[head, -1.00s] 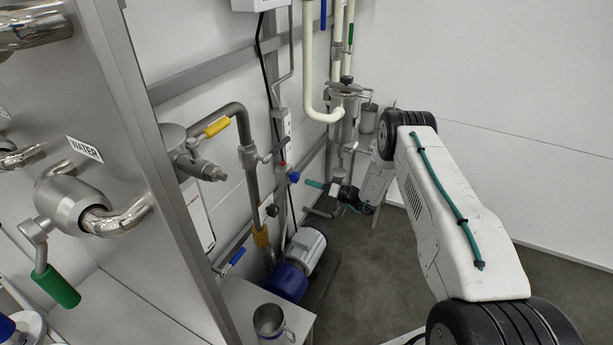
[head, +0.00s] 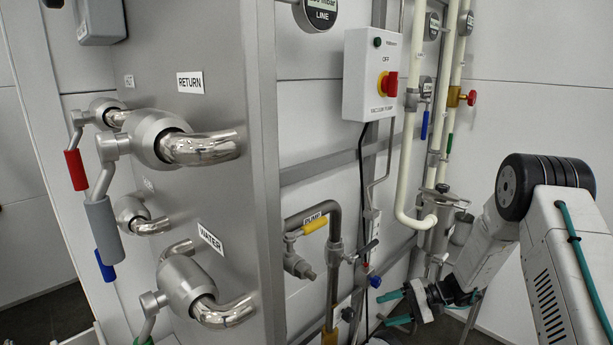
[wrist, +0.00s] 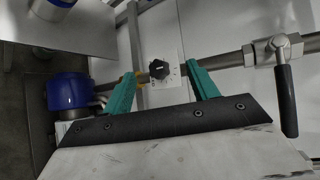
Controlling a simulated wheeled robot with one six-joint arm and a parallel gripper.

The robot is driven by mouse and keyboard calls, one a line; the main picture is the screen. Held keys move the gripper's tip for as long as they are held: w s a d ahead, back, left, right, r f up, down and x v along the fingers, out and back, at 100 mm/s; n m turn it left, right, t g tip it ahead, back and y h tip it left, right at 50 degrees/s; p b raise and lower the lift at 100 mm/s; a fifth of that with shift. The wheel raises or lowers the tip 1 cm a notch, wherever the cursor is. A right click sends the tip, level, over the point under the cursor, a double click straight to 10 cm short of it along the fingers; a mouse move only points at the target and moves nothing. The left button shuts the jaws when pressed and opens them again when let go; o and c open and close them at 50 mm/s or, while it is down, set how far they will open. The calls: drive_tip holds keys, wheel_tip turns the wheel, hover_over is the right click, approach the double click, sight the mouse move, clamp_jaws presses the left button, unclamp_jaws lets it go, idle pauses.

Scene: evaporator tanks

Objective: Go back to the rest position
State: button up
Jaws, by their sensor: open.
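My gripper (head: 392,308) is at the lower right of the head view, with its teal fingers spread and pointing left towards the pipework. In the wrist view my gripper (wrist: 163,82) shows two teal fingers wide apart with nothing held between them. A black knob (wrist: 160,70) on a pale plate appears beyond the gap between the fingers; I cannot tell how far off it is. My white arm comes in from the right edge of the head view.
A grey panel (head: 262,120) with valves and bent pipes stands at left. A switch box (head: 372,75) with a red knob hangs above the gripper. White pipes (head: 410,160) run beside it. In the wrist view, a blue motor (wrist: 70,92) and a black-handled valve (wrist: 284,85) flank the fingers.

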drive_tip(key=s+d+r+n+h, duration=0.1)
drive_tip(key=s+r+h, duration=0.6)
drive_tip(key=s+r, duration=0.9)
drive_tip(key=s+d+r+n+t+h, duration=0.1)
drive_tip(key=s+r+h, duration=0.5)
drive_tip(key=s+r, duration=1)
drive_tip(key=s+d+n, duration=0.1)
drive_tip(key=s, duration=0.5)
drive_tip(key=shift+s+r+h, duration=0.25)
drive_tip(key=shift+r+h, duration=0.15)
